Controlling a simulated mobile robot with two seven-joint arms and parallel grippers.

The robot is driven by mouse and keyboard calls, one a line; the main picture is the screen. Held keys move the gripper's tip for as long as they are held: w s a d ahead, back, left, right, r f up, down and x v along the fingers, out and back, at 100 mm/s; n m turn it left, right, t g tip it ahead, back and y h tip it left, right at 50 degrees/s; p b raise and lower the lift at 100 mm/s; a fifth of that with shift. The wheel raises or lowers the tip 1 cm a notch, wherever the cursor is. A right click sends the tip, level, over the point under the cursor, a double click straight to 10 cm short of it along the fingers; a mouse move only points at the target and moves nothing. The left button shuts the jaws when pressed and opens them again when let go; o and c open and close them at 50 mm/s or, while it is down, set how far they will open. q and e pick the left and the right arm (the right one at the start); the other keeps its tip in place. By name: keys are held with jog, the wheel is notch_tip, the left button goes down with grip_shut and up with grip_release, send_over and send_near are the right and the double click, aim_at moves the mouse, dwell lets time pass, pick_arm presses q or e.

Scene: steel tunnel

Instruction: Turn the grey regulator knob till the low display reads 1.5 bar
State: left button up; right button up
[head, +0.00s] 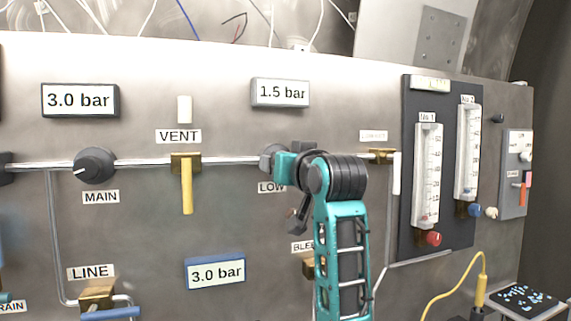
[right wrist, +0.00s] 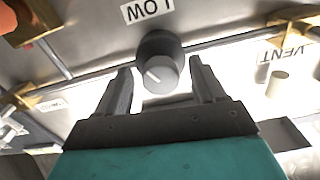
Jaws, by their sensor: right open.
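The grey regulator knob (head: 270,158) sits on the pipe above the LOW label, partly hidden behind my right arm in the head view. My right gripper (right wrist: 161,82) is open, with one finger on each side of the knob; a gap shows between each finger and the knob. The low display (head: 281,93) above the knob reads 1.5 bar. My left gripper is not in view.
The black MAIN knob (head: 95,166) and a yellow VENT lever (head: 187,188) are to the left on the same panel. Displays reading 3.0 bar hang at upper left (head: 80,100) and lower middle (head: 215,272). Two flowmeters (head: 427,175) stand to the right.

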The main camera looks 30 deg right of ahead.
jog(key=c, duration=1.1)
jog(key=shift+o, duration=0.2)
jog(key=shift+n, duration=0.3)
jog(key=o, duration=1.1)
jog(key=shift+c, duration=0.2)
jog(key=v, duration=1.3)
jog(key=shift+b, duration=0.45)
